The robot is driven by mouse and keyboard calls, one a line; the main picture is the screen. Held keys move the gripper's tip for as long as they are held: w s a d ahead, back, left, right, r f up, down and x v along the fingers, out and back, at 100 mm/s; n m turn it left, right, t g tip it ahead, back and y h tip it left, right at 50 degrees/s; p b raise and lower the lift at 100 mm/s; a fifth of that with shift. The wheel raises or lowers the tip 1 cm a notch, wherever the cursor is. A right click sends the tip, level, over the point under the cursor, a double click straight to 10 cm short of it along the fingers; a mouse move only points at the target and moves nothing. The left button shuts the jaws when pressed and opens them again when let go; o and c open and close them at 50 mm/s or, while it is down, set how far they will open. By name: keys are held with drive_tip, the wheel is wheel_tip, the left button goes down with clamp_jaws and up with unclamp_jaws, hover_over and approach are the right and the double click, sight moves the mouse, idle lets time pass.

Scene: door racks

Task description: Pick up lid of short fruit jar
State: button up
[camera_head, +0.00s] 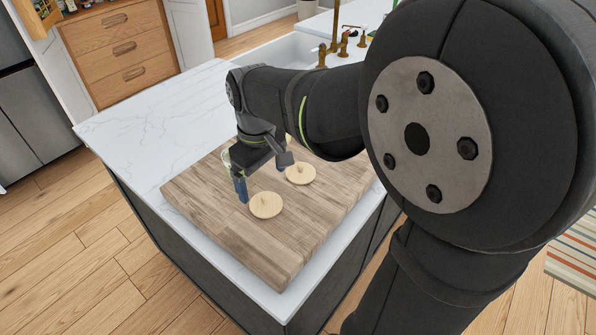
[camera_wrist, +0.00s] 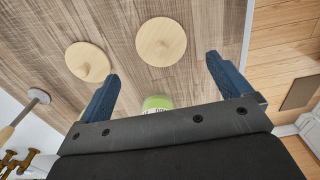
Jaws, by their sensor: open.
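Two round, pale wooden lids lie flat on the cutting board. The nearer lid (camera_head: 265,205) shows in the wrist view (camera_wrist: 161,44) at top centre. The farther lid (camera_head: 300,174) shows in the wrist view (camera_wrist: 87,62) to the left. I cannot tell which belongs to the short fruit jar. My gripper (camera_head: 263,177) is above the board beside the lids. Its blue fingers are apart and empty in the wrist view (camera_wrist: 164,70). A green-and-white jar (camera_wrist: 157,103) is partly hidden behind the gripper body. Its contents cannot be made out.
The wooden cutting board (camera_head: 205,195) sits on a white marble island (camera_head: 150,125). A grey-headed utensil with a wooden handle (camera_wrist: 38,97) lies at left in the wrist view. A brass faucet (camera_head: 334,35) and sink are behind. Counter left of the board is clear.

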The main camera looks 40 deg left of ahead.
sight(265, 196)
drive_tip(key=f, duration=0.6)
drive_tip(key=shift+s+d+f, duration=0.15)
drive_tip(key=shift+d+f, duration=0.05)
drive_tip(key=c, duration=1)
